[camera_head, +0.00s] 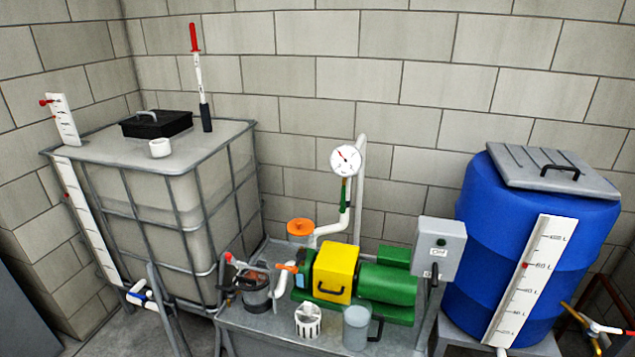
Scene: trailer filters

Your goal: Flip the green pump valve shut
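A narrow green handle (344,194) lies upright along the white pipe just below the round pressure gauge (345,160); it looks like the green valve lever. The white pipe (330,229) bends down from it toward the pump. The green pump (386,286) with a yellow cover (335,272) sits on the grey bench behind a clear jug. My gripper is not in view, so its state is not shown.
A clear jug (356,328) and a white basket (308,321) stand at the bench front. An orange-handled valve (288,267) is left of the pump. A grey switch box (440,248), blue barrel (470,270) and caged tank (150,200) flank the bench.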

